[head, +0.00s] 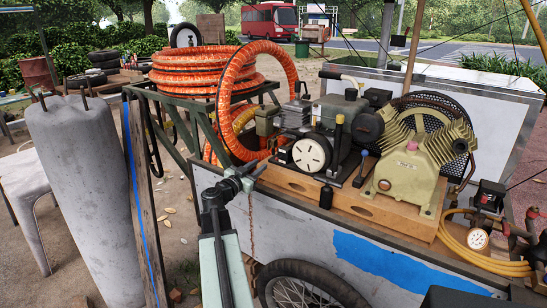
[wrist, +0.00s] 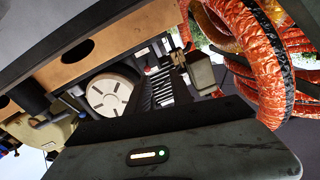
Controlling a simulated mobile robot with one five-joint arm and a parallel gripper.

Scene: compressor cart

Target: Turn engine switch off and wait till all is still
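The engine (head: 340,125) sits on the cart's wooden deck, with a pale round slotted cover (head: 311,154) facing me. The cover also shows, tilted, in the wrist view (wrist: 110,95). A small red spot (wrist: 152,70) shows beside the cover in the wrist view; I cannot tell whether it is the engine switch. My gripper (head: 252,174) is left of the engine, in front of the cart's left end, apart from the cover. Its fingers are too small and dark to tell open from shut. No held thing is visible.
The tan compressor (head: 412,165) stands right of the engine, with a pressure gauge (head: 478,239) at the cart's right. An orange hose (head: 210,72) is coiled on a green frame behind my gripper. A grey cylinder (head: 88,190) stands at left.

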